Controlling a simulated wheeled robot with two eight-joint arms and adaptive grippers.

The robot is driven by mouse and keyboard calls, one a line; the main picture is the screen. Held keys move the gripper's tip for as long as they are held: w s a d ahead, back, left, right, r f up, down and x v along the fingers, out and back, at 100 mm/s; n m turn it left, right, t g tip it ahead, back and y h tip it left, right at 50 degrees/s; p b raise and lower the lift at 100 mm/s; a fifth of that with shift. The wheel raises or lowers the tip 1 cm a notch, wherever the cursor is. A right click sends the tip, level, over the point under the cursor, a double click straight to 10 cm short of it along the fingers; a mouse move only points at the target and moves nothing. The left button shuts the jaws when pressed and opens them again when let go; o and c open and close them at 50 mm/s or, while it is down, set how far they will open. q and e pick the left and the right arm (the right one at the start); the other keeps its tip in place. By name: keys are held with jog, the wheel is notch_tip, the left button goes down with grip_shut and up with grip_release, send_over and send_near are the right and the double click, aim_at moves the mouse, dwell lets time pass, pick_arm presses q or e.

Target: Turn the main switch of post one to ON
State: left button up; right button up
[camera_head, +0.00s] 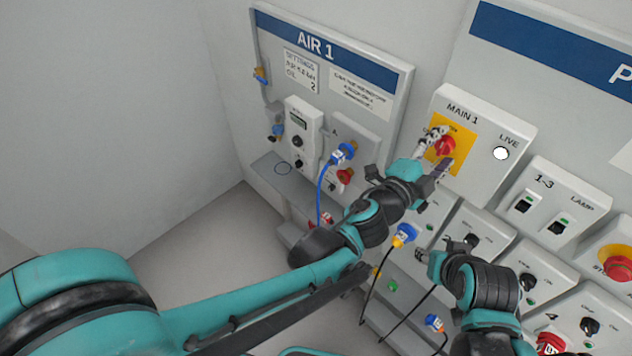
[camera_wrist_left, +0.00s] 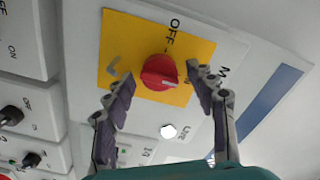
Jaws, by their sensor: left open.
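The main switch is a red rotary knob (camera_head: 445,146) on a yellow plate, on the grey box marked MAIN 1 (camera_head: 463,109). In the left wrist view the red knob (camera_wrist_left: 159,72) sits between my fingers, and OFF is printed above it on the yellow plate (camera_wrist_left: 118,32). My left gripper (camera_head: 438,153) is open at the switch; its fingertips (camera_wrist_left: 160,80) stand on either side of the knob, with gaps visible. One finger covers part of the plate. My right gripper (camera_head: 428,262) is lower, in front of the panel, its fingers hard to make out.
A white round LIVE lamp (camera_head: 501,153) is beside the switch. Switch box 1-3 (camera_head: 530,196) and a red stop button (camera_head: 617,268) are to the right. The AIR 1 panel (camera_head: 356,68) stands to the left. Cables with blue and yellow plugs (camera_head: 403,235) hang below.

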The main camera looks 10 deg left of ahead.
pick_arm(q)
jog(key=n+p, duration=0.1)
jog(key=n, duration=0.6)
jog(key=shift+w+a+r, duration=0.1)
jog(key=n+p, duration=0.1)
jog(key=n, duration=0.6)
jog(key=v, duration=0.8)
jog(key=w+a+f+n+g+y+b, duration=0.1)
jog(key=a+f+n+y+b, duration=0.1)
jog(key=a+f+y+b, duration=0.2)
jog(key=w+a+f+n+y+b, duration=0.1)
jog(key=a+f+n+y+b, duration=0.2)
jog(key=a, duration=1.5)
jog(key=shift+a+f+n+g+y+b, duration=0.35)
jog(key=shift+f+y, duration=1.15)
jog(key=shift+f, duration=1.9)
jog(key=shift+d, duration=0.1)
